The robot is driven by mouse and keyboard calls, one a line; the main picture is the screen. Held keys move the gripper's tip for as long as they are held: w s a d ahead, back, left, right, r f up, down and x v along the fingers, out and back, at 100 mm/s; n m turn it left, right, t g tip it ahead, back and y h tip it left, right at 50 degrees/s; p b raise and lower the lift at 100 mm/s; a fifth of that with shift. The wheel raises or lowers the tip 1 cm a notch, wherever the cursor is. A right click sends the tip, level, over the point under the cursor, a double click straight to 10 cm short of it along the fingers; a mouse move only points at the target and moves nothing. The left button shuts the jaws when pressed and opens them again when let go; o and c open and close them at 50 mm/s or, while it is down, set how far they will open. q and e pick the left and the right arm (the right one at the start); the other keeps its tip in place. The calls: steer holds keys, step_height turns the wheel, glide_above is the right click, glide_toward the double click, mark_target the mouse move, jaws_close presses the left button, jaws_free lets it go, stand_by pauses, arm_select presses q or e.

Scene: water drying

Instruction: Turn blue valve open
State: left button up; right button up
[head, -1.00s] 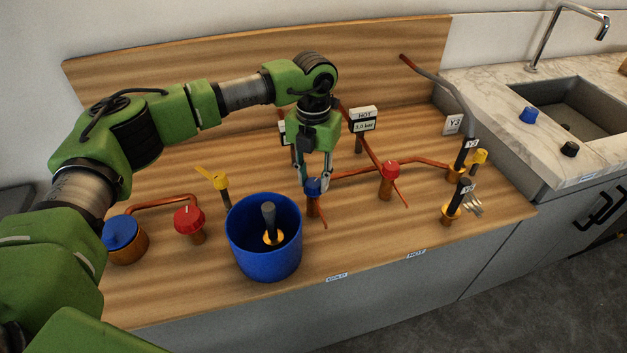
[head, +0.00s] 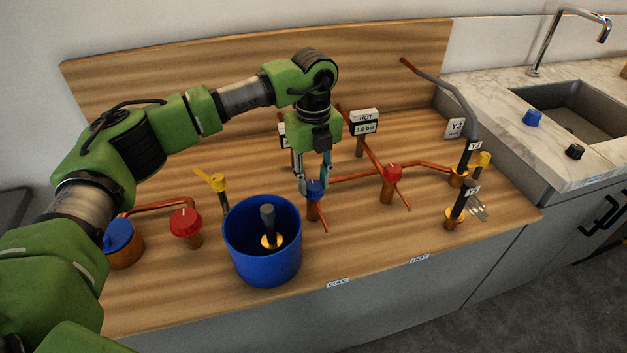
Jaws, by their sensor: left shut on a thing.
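The blue valve (head: 315,187) is a small blue knob on a copper pipe stub, near the middle of the wooden worktop. My left gripper (head: 314,183) reaches down over it from above, with its two fingers shut on the knob. The fingers hide part of the knob, so its turn angle is hard to read. My right gripper is not in view.
A blue bucket (head: 262,252) stands just left of the valve. A red valve (head: 391,173) is on the pipe to the right, and another red valve (head: 186,222) is at left. A HOT gauge (head: 365,122) stands behind. Black-handled parts (head: 461,201) are farther right.

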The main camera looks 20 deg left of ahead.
mark_target(313, 184)
arm_select(q)
steer(key=shift+n, duration=0.5)
steer(key=o, duration=1.1)
step_height(313, 184, up, 12)
steer(key=shift+f, duration=0.1)
